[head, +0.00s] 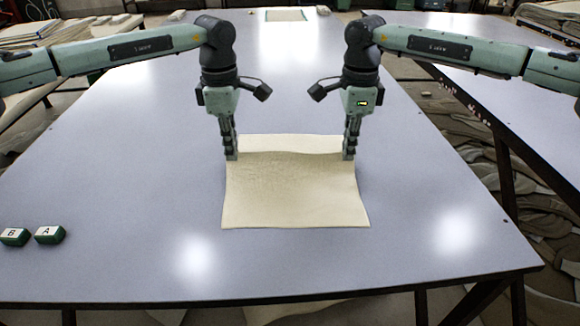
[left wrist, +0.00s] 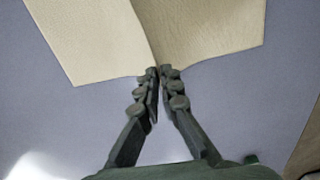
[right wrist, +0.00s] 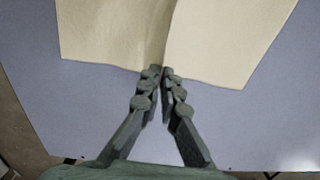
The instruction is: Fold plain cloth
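The plain cream cloth (head: 295,195) lies on the grey table, with a raised crease running across it between my two grippers. A narrower part of it shows beyond the crease. My left gripper (head: 231,157) is at the cloth's left edge, its fingers closed on the crease; the left wrist view shows the fingertips (left wrist: 159,72) pinching the cloth (left wrist: 100,35). My right gripper (head: 348,157) is at the right edge, and the right wrist view shows its fingertips (right wrist: 159,72) pinching the cloth (right wrist: 215,40) at the same crease. Both grippers point down.
Two small green-and-white blocks marked B (head: 14,237) and A (head: 49,234) sit at the table's left front. The table (head: 430,220) is clear around the cloth. Another cloth (head: 285,15) lies at the far end. A second table (head: 500,85) stands at right.

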